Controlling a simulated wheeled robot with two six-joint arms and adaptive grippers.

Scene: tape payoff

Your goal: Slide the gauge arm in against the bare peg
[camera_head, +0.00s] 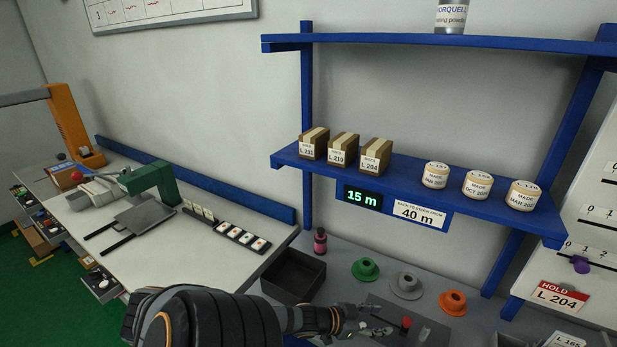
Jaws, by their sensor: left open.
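My left arm comes in low from the left, and its gripper (377,318) is open over a dark plate (440,335) on the grey counter. A small red knob (406,322) stands on this plate just right of the fingertips, apart from them. It may belong to the gauge arm, but I cannot tell for sure. A pale, small part lies right of the knob. I cannot clearly make out the bare peg; the plate is cut off by the bottom edge. My right gripper is not in view.
Green (365,269), grey (407,285) and orange (453,302) flanged pieces stand behind the plate. A black bin (293,276) and a pink-and-dark bottle (320,241) are left of them. A blue shelf (290,158) with boxes and rolls hangs above.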

